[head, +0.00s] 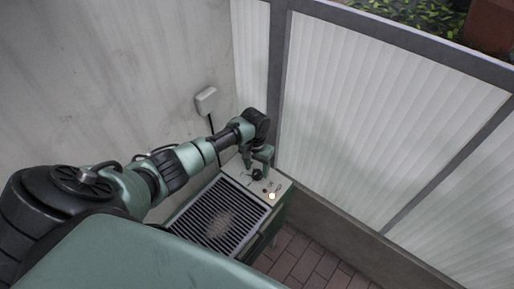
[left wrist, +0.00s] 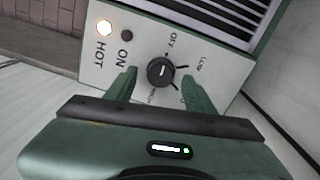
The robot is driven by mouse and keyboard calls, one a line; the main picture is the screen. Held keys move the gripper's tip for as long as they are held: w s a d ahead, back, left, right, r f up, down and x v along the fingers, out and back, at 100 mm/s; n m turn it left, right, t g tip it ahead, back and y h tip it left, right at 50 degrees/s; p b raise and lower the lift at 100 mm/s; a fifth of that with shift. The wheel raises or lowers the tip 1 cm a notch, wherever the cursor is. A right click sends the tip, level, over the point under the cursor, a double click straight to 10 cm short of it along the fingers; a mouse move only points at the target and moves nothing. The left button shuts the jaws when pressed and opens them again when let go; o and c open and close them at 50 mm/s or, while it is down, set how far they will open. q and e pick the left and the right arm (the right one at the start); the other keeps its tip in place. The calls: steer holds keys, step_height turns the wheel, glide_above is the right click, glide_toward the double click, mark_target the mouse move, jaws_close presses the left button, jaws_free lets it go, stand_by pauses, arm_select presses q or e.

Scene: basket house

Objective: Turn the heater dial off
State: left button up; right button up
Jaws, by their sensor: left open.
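The heater (head: 176,222) stands by the wall, with a pale control panel beside its dark grille. Its black round dial (left wrist: 161,72) is clear in the left wrist view, with OFF and LOW printed around it; another label is partly hidden. A small white mark shows on the dial, but I cannot tell which setting it marks. My left gripper (left wrist: 162,84) is open, with one green finger on each side of the dial; contact is unclear. In the head view the left gripper (head: 260,162) is over the panel. My right gripper is not in view.
A lamp (left wrist: 104,27) by HOT is lit; a lamp (left wrist: 126,35) by ON is dark. A white wall box (head: 206,101) with a dark cord is behind my arm. A framed translucent screen (head: 380,110) stands close right of the heater. Brick floor (head: 310,262) lies below.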

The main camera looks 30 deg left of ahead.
mark_target(256, 172)
arm_select(q)
step_height(256, 172, up, 6)
steer(key=shift+a+r, duration=0.15)
stand_by(0.6)
